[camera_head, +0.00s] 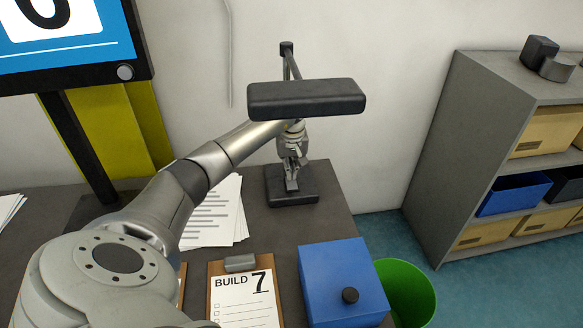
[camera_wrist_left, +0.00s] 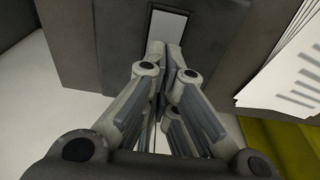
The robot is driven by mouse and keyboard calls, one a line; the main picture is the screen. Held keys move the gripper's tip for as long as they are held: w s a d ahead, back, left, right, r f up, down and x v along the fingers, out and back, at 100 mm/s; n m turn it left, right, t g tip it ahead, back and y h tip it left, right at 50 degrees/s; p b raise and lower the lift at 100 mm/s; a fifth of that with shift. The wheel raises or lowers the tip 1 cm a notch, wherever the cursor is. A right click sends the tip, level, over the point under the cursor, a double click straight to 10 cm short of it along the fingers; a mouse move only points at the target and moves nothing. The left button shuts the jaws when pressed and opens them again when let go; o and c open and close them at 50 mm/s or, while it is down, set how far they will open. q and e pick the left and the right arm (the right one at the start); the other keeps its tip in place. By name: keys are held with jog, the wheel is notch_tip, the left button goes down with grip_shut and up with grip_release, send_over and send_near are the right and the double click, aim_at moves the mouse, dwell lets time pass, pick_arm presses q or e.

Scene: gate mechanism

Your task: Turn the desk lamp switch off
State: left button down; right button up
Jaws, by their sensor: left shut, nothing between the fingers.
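The dark desk lamp stands at the desk's far right in the head view, with a flat wide head (camera_head: 306,97) above a square base (camera_head: 306,199). My left gripper (camera_head: 291,184) reaches down below the lamp head, its fingertips over the base. In the left wrist view the shut, empty fingers (camera_wrist_left: 165,55) point at a pale rectangular plate in a dark frame, which looks like the switch (camera_wrist_left: 168,28), on the base (camera_wrist_left: 222,45). The fingertips overlap its near end; I cannot tell whether they touch it. My right gripper is not in view.
Papers (camera_head: 217,212) lie left of the lamp base. A clipboard (camera_head: 240,264) and a blue box (camera_head: 340,275) with a black knob sit nearer on the desk. A monitor (camera_head: 70,50) stands left. A green bin (camera_head: 410,290) and grey shelf (camera_head: 445,165) are right.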

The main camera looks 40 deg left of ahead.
pick_arm(q)
jog(key=shift+f+b, duration=0.7)
jog(key=shift+f, duration=0.35)
dwell(0.4)
jog(key=shift+r, duration=0.15)
jog(key=shift+r+p, duration=2.6)
jog(key=shift+r, duration=0.85)
jog(key=shift+f, duration=0.1)
